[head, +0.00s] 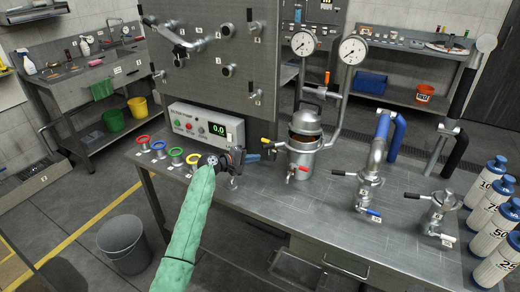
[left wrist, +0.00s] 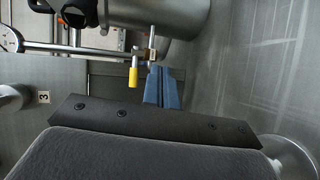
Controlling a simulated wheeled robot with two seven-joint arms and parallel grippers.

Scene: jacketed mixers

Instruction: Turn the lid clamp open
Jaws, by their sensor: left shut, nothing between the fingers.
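The jacketed mixer (head: 303,158) is a steel vessel with a lid (head: 306,122) on the workbench. A lever with a yellow grip (head: 267,142) sticks out from its left side, near lid height. I cannot tell for sure that this is the lid clamp. A red-tipped lever (head: 301,168) is at the vessel's front. My left gripper (head: 254,157) is shut and empty, left of the vessel, with its blue fingers pointing toward it. In the left wrist view, the yellow grip (left wrist: 133,76) is just beside the blue fingertips (left wrist: 163,85), with the vessel (left wrist: 180,15) beyond. My right gripper is out of view.
A control box (head: 205,126) and several coloured rings (head: 175,153) stand to the left. Two gauges (head: 353,50) on pipes rise behind the vessel. The bench top (head: 320,213) in front is clear.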

